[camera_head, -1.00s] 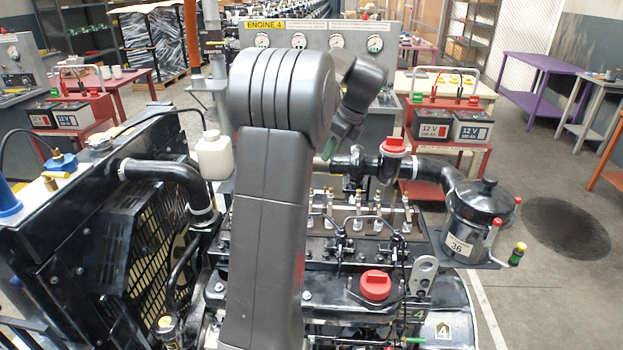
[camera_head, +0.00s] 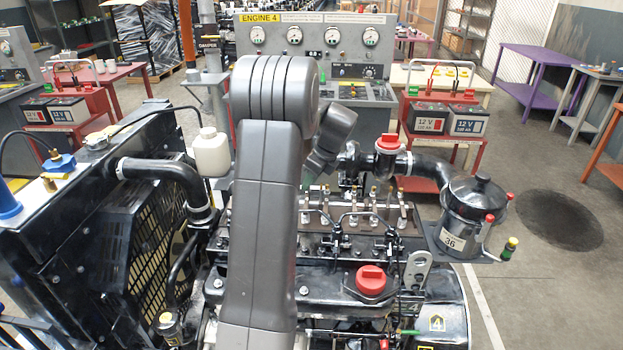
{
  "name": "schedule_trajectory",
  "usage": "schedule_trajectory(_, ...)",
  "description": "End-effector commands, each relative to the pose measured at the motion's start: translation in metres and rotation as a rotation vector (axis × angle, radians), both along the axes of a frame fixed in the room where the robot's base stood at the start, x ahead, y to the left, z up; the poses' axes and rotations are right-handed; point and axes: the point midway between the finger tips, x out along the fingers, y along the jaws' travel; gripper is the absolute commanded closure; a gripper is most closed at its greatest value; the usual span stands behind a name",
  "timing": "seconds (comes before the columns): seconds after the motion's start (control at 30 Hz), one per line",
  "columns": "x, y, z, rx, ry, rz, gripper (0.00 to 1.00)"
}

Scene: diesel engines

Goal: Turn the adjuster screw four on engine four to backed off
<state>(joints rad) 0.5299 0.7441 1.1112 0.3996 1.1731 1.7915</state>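Engine four (camera_head: 330,275) stands in front of me, below the yellow ENGINE 4 sign. Several small silver and brass adjuster screws and rocker parts (camera_head: 374,208) stand in a row along its open top. I cannot tell which one is screw four, nor its setting; the left part of the row is hidden by my arm. My arm's wrist reaches down behind my upright arm link, over the left part of the row. My gripper (camera_head: 309,181) is mostly hidden there; its fingers cannot be made out, nor whether it touches a screw.
A red filler cap (camera_head: 370,280) and metal lifting bracket (camera_head: 417,270) are nearer. A white bottle (camera_head: 211,153) stands left. A gauge panel (camera_head: 310,45) is behind.

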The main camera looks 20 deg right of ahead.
Motion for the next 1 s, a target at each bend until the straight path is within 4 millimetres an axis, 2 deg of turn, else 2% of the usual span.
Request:
schedule_trajectory(0.07,0.0000,0.0000,0.0001,0.000,0.000,0.000,0.67)
schedule_trajectory(0.23,0.0000,-0.0002,0.0003,0.000,0.000,0.000,0.99)
schedule_trajectory(0.27,0.0000,-0.0002,0.0003,0.000,0.000,0.000,1.00)
schedule_trajectory(0.67,0.0006,-0.0012,0.0002,-0.001,0.000,0.049,1.00)
schedule_trajectory(1.0,0.0032,-0.0034,0.0005,-0.001,0.000,0.287,1.00)
